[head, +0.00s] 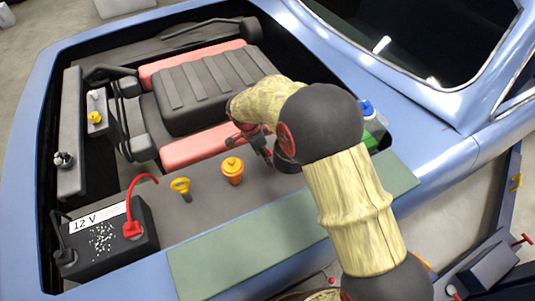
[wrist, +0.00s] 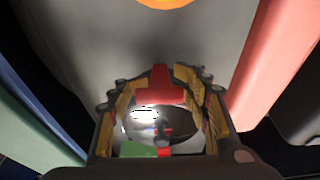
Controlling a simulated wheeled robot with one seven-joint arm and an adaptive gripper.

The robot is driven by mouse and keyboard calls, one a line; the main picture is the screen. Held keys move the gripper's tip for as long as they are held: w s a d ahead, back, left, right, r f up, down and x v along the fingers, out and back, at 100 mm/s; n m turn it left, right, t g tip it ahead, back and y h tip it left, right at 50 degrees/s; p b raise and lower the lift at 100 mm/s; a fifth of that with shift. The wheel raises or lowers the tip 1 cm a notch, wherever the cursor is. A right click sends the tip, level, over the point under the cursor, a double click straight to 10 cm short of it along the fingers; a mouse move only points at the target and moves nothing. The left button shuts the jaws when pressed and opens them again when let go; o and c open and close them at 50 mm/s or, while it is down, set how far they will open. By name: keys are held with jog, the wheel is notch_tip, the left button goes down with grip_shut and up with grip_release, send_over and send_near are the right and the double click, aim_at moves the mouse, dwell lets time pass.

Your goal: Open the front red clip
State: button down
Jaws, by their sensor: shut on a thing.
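A red clip (wrist: 159,92) shows in the wrist view between the ends of the fingers of my gripper (wrist: 160,84). The yellow-padded fingers stand on both sides of it, and the gripper is shut on it. A dark, shiny round part (wrist: 150,122) lies behind and between the fingers, with a small red bit (wrist: 164,152) at its lower edge. My arm hides part of this housing, and I cannot make out the clip there.
An orange cap (head: 232,170) and a yellow-handled dipstick (head: 181,188) stand to the left. A 12 V battery (head: 105,235) with a red cable is at the lower left. The ribbed engine cover (head: 205,90) is behind. A green strip (head: 245,250) runs along the near edge.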

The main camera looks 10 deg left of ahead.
jog(key=shift+s+a+f, duration=0.35)
jog(key=shift+s+a, duration=0.05)
jog(key=shift+a, duration=0.1)
jog(key=c, duration=0.9)
grip_release()
jog(key=v, duration=1.2)
